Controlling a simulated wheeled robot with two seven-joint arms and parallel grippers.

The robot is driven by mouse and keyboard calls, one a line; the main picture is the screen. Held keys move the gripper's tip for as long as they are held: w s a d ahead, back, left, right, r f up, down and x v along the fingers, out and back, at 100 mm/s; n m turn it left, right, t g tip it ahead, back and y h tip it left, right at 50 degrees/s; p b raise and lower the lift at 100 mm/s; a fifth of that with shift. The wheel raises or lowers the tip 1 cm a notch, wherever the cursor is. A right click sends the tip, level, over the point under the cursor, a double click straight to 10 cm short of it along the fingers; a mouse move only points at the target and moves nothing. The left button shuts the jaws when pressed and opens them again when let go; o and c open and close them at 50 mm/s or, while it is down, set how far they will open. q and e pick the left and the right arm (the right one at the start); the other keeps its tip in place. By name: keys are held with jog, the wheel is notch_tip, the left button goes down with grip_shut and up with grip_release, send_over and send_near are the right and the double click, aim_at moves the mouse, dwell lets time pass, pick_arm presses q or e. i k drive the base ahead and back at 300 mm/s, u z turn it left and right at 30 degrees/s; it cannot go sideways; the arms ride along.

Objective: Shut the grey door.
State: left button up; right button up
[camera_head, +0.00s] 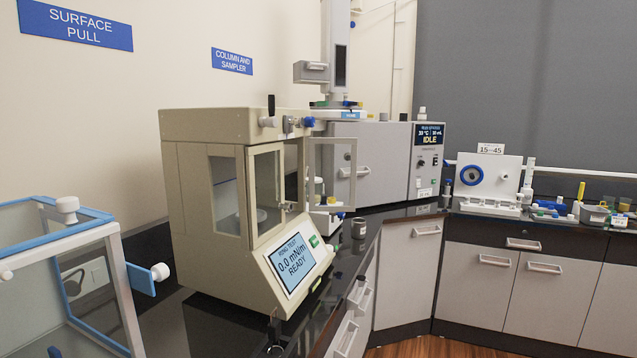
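A grey door (388,160) forms the front of the large grey instrument at the back, whose panel (428,137) reads IDLE. A light handle sits on the door's left part. The door looks flush with the body, but I cannot tell whether it is fully shut. Its left part is partly covered by the open, framed glass door (353,160) of the beige ring-test cabinet (197,185), which swings out to the right. Neither of my grippers is in view.
A blue-edged clear box (112,295) is at the lower left. A small cup (359,228) stands before the grey instrument. Drawers and cupboards (477,285) line the right. Small items crowd the right counter.

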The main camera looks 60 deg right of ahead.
aim_at(348, 157)
jog(key=k, duration=0.4)
jog(key=z, duration=2.9)
jog(key=i, duration=4.25)
jog(key=u, duration=4.05)
